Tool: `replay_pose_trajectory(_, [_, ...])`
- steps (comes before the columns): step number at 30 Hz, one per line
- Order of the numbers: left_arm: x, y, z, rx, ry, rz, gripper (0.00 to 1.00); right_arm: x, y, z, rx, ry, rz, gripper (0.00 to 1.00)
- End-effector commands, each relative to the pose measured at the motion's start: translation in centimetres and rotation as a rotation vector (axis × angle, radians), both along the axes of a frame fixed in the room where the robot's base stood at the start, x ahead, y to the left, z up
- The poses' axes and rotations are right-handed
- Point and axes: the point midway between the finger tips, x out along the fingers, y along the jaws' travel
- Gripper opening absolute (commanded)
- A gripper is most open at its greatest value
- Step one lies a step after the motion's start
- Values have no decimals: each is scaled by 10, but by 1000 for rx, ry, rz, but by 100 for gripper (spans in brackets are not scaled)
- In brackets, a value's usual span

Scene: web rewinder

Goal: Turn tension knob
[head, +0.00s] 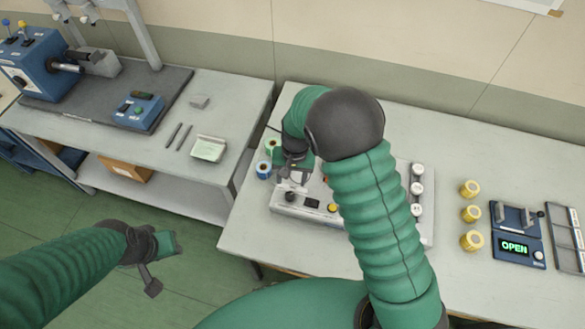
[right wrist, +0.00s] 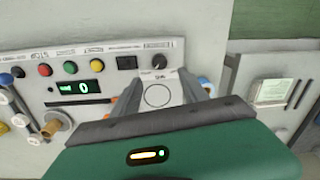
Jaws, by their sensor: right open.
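The tension knob, a small black dial (right wrist: 160,62), sits at the right end of the machine's pale panel in the right wrist view. It shows at the left end of the panel in the head view (head: 290,197). My right gripper (right wrist: 160,82) is open, its two grey fingers spread and pointing at the panel just below the knob in the picture. Nothing is between them but panel surface; whether they touch it I cannot tell. In the head view the right gripper (head: 294,176) is over the machine's left end. My left gripper (head: 153,264) hangs over the floor, away from the tables.
The rewinder's panel (right wrist: 105,62) carries a black switch (right wrist: 127,62), coloured buttons and a display (right wrist: 80,87) reading 0. Blue (head: 263,170) and green rolls stand left of the machine. Yellow rolls (head: 471,213) and an "OPEN" device (head: 514,247) are at right. My right arm hides the machine's middle.

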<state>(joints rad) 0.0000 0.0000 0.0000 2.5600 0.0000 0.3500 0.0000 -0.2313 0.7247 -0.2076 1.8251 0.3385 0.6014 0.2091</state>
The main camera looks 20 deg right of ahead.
Motion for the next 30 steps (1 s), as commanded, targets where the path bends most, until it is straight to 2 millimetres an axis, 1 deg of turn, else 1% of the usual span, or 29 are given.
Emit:
replay_pose_trajectory(1, [0,0,-3,0,0,0,36,1,0,14,1,-7,0,52])
replay_pose_trajectory(3, [0,0,-5,0,0,0,36,1,-1,32,2,-4,0,52])
replay_pose_trajectory(6, [0,0,-7,0,0,0,36,0,-3,52,0,-2,-1,52])
replay_pose_trajectory(9, [0,0,-7,0,0,0,36,-1,-3,65,0,1,-1,52])
replay_pose_trajectory(13, [0,0,-7,0,0,0,36,-1,-4,70,0,2,-1,52])
replay_pose_trajectory(25, [0,0,-8,0,0,0,36,-3,-4,70,0,1,1,52])
replay_pose_trajectory(26, [0,0,-9,0,0,0,36,-5,-6,70,0,-2,5,52])
replay_pose_trajectory(28, [0,0,-13,0,0,0,36,-20,-12,71,-1,-22,34,52])
replay_pose_trajectory(29, [0,0,-16,0,0,0,36,-30,-16,72,-4,-36,55,52])
replay_pose_trajectory(30, [0,0,-20,0,0,0,36,-46,-22,72,-10,-60,93,52])
